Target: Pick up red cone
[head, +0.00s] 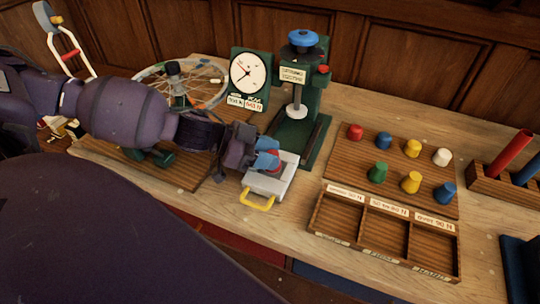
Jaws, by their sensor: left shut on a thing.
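My left gripper (266,160), with blue fingertips, is shut on a red piece (276,162) just over a pale grey tray with a yellow handle (259,200). The fingers hide much of the red piece, so its full shape and whether it touches the tray cannot be told. Another red cone-like piece (355,131) stands upright at the far left corner of a wooden board (340,165), right of the gripper and apart from it. My right gripper is not in view.
Blue, yellow, white and green pieces (377,173) stand on the board. A three-compartment wooden box (385,238) lies in front. A green press with a blue knob (303,38), a dial (248,73) and a spoked wheel (205,72) stand behind. A rack (486,185) holds cylinders at right.

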